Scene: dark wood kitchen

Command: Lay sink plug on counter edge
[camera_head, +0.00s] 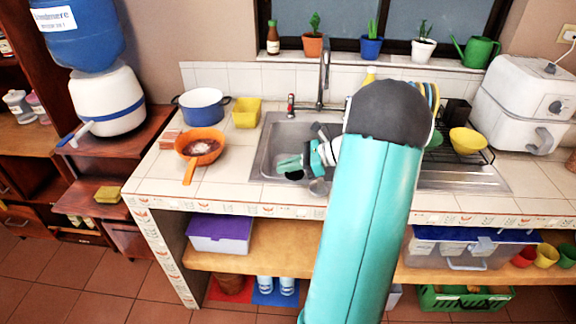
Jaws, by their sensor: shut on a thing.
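My teal arm reaches from the bottom of the view up to the steel sink (262,150) in the tiled counter (240,183). My gripper (285,166) is over the left part of the basin, with its fingers pointing left. It is shut on a small dark thing (295,175), which looks like the sink plug, though it is too small and covered to make out well. I cannot tell how high it is above the basin floor. The front edge of the counter (250,206) lies below the sink in the picture. My arm hides the right part of the basin.
An orange pan (200,147), a blue-white pot (202,108) and a yellow container (246,113) stand left of the sink. The faucet (323,80) rises behind it. A dish rack with a yellow bowl (467,141) is on the right. Bare tiles lie front left.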

